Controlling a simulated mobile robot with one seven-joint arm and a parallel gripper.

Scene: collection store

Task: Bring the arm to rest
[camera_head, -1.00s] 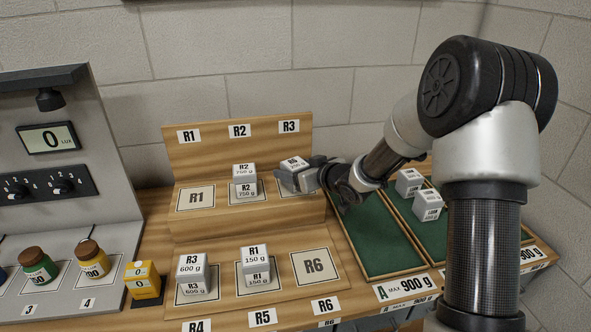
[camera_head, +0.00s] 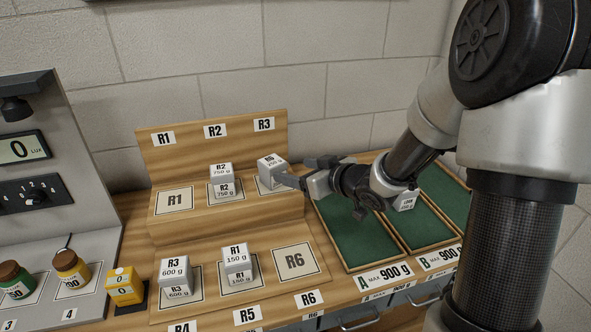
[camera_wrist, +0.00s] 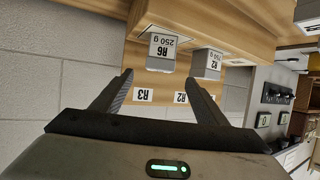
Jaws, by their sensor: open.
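My gripper (camera_head: 302,172) is open and empty, to the right of the R6 250 g block (camera_head: 270,168) on the rack's upper step. In the wrist view my two fingers (camera_wrist: 160,77) stand apart, with the R6 block (camera_wrist: 162,48) beyond their tips and not between them. The block stands on the place under the R3 label (camera_head: 264,124). My arm reaches in from the right, over the green trays, and is bent at the elbow.
The wooden rack (camera_head: 214,140) also bears blocks R2 (camera_head: 221,171), R3 (camera_head: 174,269) and R1 (camera_head: 236,255). Places R1 (camera_head: 175,201) and R6 (camera_head: 295,261) are bare. Tray A (camera_head: 352,240) looks empty; a LOAN block (camera_head: 405,202) shows farther right. Jars and a yellow block (camera_head: 124,288) stand left.

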